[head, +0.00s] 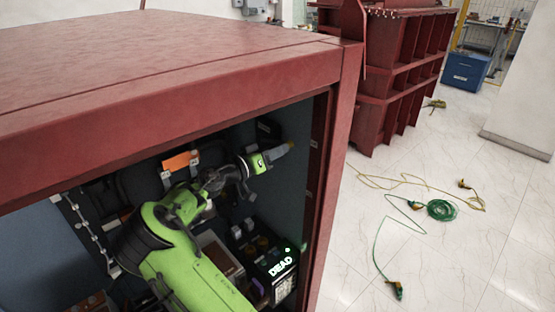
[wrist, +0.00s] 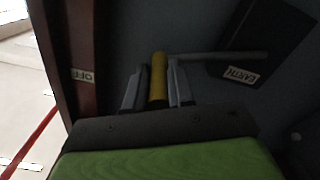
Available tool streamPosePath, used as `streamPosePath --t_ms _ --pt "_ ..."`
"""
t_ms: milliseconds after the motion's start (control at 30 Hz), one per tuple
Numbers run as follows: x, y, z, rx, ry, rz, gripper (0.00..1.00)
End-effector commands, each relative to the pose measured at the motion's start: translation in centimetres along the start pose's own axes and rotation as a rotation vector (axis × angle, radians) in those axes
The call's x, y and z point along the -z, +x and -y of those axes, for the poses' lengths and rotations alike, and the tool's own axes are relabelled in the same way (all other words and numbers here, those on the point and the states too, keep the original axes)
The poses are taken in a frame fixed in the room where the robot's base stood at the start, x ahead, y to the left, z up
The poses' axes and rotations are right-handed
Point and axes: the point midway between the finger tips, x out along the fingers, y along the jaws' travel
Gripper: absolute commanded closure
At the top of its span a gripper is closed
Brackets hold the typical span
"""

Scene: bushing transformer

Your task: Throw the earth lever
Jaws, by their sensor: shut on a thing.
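The earth lever has a yellow grip (wrist: 158,78) and a grey rod (wrist: 225,57) running right to a dark box marked EARTH (wrist: 275,40). My gripper (wrist: 157,84) is shut around the yellow grip, one finger on each side, in the wrist view. An OFF label (wrist: 82,75) is on the dark red frame to the left of the grip. In the head view, my gripper (head: 280,152) is inside the red cabinet, near its right opening edge, with a bit of yellow at its tip. Most of the lever is hidden there.
The red cabinet's top (head: 150,60) and right post (head: 328,180) surround my arm. A black unit showing DEAD (head: 280,264) and an orange plate (head: 180,160) are inside. Green and yellow cables (head: 440,210) lie on the floor to the right.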

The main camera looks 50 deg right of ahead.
Motion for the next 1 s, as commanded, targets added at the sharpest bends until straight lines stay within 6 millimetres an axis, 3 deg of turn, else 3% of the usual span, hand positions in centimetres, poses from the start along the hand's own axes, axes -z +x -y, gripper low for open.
streamPosePath --t_ms 100,400,1000 --pt "1.6 0.0 -0.3 -0.001 0.009 -0.005 1.0" --pt "4.0 0.0 -0.2 -0.001 0.008 -0.005 1.0" --pt "5.0 0.0 0.0 -0.001 0.008 -0.006 1.0"
